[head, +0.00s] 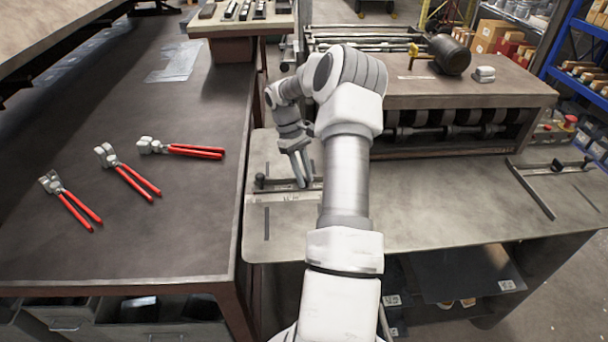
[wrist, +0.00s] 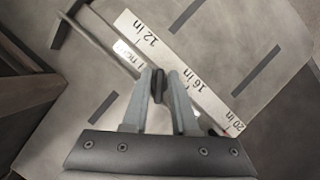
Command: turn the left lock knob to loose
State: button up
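A dark lock knob (wrist: 158,86) stands between the two fingertips of my gripper (wrist: 163,78) in the wrist view. It sits close to the left finger, with a narrow gap towards the right finger. My gripper (head: 302,184) points down over the fence bar at the left end of the grey bench in the head view, where the knob is hard to make out. The fingers are apart; I cannot tell whether either touches the knob. The white ruler (wrist: 177,62) lies beside the bar, and it also shows in the head view (head: 277,197).
A dark upright post (head: 259,179) stands at the bar's left end. Several red-handled pliers (head: 128,172) lie on the dark left table. A second bar (head: 532,190) is at the right. The bench's middle is clear.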

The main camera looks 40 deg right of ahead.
grip_shut()
jog(key=shift+r+n+h, duration=0.1)
jog(key=shift+n+h, duration=0.3)
jog(key=shift+n, duration=0.5)
jog(key=shift+d+n+h+p, duration=0.1)
jog(key=shift+n+h+p, duration=0.35)
jog(key=shift+n, duration=0.95)
jog(key=shift+o, duration=0.3)
grip_release()
